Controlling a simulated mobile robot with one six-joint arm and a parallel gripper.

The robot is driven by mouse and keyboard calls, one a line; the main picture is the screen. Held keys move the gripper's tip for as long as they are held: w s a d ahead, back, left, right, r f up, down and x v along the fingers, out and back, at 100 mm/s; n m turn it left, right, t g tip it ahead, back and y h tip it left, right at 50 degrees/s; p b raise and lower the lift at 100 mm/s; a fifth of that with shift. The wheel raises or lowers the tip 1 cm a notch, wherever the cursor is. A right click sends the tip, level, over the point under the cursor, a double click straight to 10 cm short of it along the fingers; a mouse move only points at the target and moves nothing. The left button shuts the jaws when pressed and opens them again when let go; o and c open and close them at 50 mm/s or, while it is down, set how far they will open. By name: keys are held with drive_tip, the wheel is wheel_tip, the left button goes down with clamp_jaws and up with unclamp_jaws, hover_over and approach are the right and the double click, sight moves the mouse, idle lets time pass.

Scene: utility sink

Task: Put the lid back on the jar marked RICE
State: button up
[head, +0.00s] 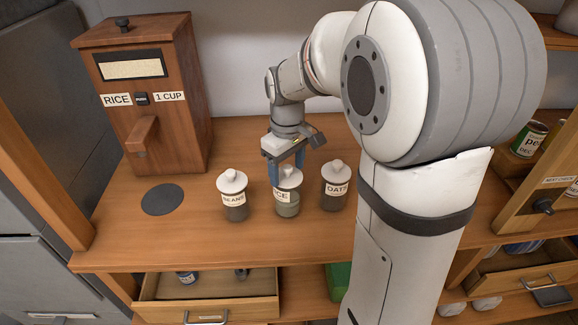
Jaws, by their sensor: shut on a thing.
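The RICE jar (288,210) stands on the wooden counter, in the middle of a row of three. The left part of its label is hidden, so only "ICE" reads. Its white lid (290,182) is at the jar's mouth; I cannot tell whether it is fully seated or slightly above. My gripper (288,170) points down over this jar, its blue fingers shut on the lid around its top. The left finger reaches down in front of the lid's left side.
The lidded BEANS jar (235,205) stands close on the left and the lidded OATS jar (334,194) close on the right. A wooden RICE dispenser (150,95) stands at the back left, with a dark round mat (162,199) before it. An open drawer (207,308) juts out below.

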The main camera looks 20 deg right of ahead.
idle(0.4)
drive_tip(key=o, duration=1.2)
drive_tip(key=shift+o, duration=0.2)
drive_tip(key=shift+r+p, duration=2.7)
drive_tip(key=shift+r, duration=0.8)
drive_tip(key=shift+c, duration=0.2)
clamp_jaws()
drive_tip(key=shift+f, duration=0.2)
